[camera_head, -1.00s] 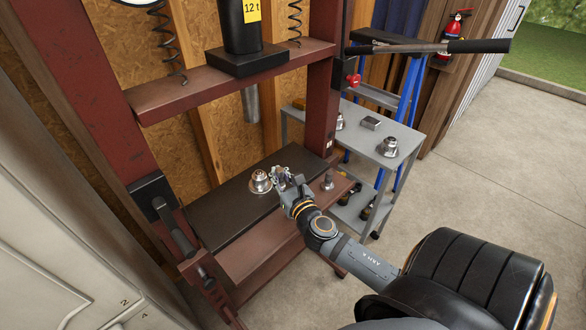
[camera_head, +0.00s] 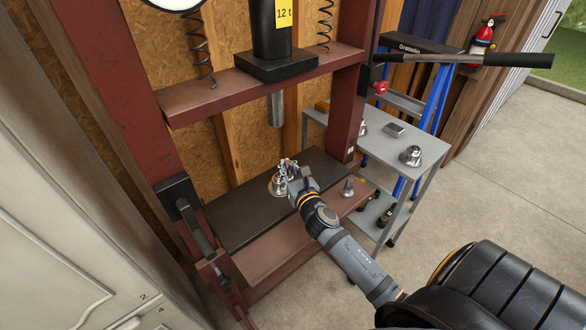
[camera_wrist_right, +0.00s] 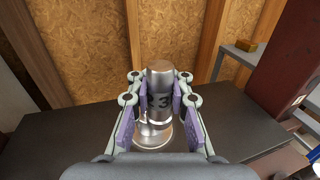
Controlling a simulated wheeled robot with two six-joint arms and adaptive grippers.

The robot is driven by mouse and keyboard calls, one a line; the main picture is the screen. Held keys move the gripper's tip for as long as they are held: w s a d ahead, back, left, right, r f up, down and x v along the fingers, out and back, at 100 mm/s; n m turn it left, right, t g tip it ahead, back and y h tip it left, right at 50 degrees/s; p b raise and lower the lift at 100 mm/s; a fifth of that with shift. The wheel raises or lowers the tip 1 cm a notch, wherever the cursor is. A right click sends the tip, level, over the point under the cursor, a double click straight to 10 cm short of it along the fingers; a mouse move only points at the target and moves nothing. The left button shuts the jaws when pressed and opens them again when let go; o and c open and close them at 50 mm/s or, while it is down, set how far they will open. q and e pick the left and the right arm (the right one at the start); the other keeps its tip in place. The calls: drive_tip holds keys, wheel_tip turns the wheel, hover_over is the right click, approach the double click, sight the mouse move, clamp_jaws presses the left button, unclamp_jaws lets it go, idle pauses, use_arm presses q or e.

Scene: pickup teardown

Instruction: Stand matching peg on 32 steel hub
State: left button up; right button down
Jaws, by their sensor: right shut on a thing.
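My right gripper (camera_head: 289,168) is shut on a steel peg (camera_wrist_right: 160,78). The peg stands upright between its purple pads in the right wrist view, with dark digits on its side, partly covered by the pads. A steel hub (camera_head: 277,187) with a wide round flange sits on the dark press bed (camera_head: 235,215). The hub's number is not readable. My left gripper is not in view.
A grey cart (camera_head: 430,150) at the right carries more hubs (camera_head: 411,156) and a small block (camera_head: 394,130). The press ram (camera_head: 275,108) hangs above the bed. A red post (camera_head: 345,120) stands to the right.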

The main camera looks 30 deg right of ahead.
sight(279, 175)
drive_tip(key=w, duration=0.4)
drive_tip(key=shift+w+a+f, duration=0.2)
drive_tip(key=shift+w+a, duration=0.15)
drive_tip(key=shift+w, duration=0.05)
drive_tip(key=shift+w+f+b, duration=0.15)
drive_tip(key=shift+f+b, duration=0.45)
drive_tip(key=shift+f, duration=0.25)
drive_tip(key=c, duration=1.1)
unclamp_jaws()
drive_tip(key=shift+c, duration=0.2)
drive_tip(key=shift+f, duration=0.15)
drive_tip(key=shift+s+f, duration=0.1)
drive_tip(key=shift+s, duration=0.45)
drive_tip(key=s+a, duration=0.1)
drive_tip(key=s, duration=1)
drive_tip(key=shift+a+r, duration=0.2)
drive_tip(key=shift+a, duration=0.2)
